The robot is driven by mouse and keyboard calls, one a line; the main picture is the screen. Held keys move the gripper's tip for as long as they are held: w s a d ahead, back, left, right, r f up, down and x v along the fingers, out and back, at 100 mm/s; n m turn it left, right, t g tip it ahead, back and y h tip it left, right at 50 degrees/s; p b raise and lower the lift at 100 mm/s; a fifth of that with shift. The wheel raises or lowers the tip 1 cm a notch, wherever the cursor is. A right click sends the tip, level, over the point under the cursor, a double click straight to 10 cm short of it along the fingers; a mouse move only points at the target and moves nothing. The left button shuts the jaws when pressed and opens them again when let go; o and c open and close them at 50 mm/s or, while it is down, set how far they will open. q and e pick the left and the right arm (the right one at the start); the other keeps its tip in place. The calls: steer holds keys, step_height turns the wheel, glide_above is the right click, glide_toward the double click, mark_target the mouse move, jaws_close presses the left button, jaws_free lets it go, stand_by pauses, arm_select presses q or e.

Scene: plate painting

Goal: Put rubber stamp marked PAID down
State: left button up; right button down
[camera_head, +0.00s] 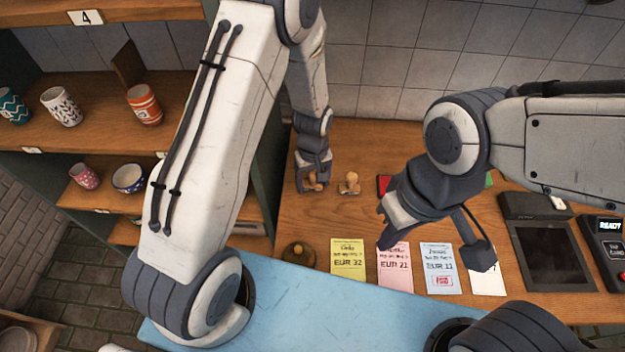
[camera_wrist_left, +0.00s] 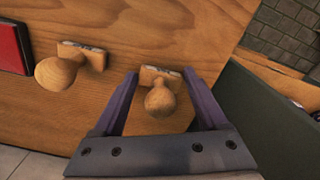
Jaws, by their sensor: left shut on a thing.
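My left gripper (camera_head: 312,186) is at the back of the wooden counter, its fingers on either side of a wooden-handled rubber stamp (camera_wrist_left: 159,97). It is shut on this stamp, which is at or just above the counter; I cannot tell if it touches. The lettering on the stamp is not readable. A second wooden stamp (camera_head: 350,183) stands on the counter to the right, apart from the gripper; it also shows in the left wrist view (camera_wrist_left: 62,72). My right gripper (camera_head: 434,246) is open and empty above the slips at the front of the counter.
Yellow (camera_head: 347,259), pink (camera_head: 394,264) and blue slips (camera_head: 441,262) lie along the front; the blue one has a red mark. A red pad (camera_head: 384,185) is right of the stamps. A bell-like brass item (camera_head: 298,255) and a card terminal (camera_head: 609,250) flank the slips. Shelves with cups stand left.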

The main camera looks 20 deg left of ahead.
mark_target(314, 176)
arm_select(q)
steer(key=shift+f, duration=0.1)
steer(key=o, duration=1)
steer(key=shift+c, duration=0.2)
steer(key=r+b, duration=0.1)
steer(key=r, duration=0.5)
steer(key=r+b, duration=0.1)
steer(key=r, duration=0.5)
steer(key=shift+s+d+r+b, duration=0.1)
steer(key=shift+d+r+b, duration=0.1)
steer(key=shift+r+b, duration=0.1)
steer(key=s+d+r+m, duration=0.2)
steer(key=s+r+m, duration=0.1)
steer(key=s, duration=0.4)
steer(key=s+d+r+m, duration=0.2)
steer(key=s+d+m, duration=0.1)
steer(key=s+m, duration=0.3)
steer(key=s+d+r+m+h, duration=0.1)
steer(key=s+d+r+m, duration=0.1)
steer(key=s+m, duration=0.3)
steer(key=s+r, duration=0.1)
steer(key=s, duration=0.3)
steer(key=shift+d+r, duration=0.25)
steer(key=shift+r, duration=0.05)
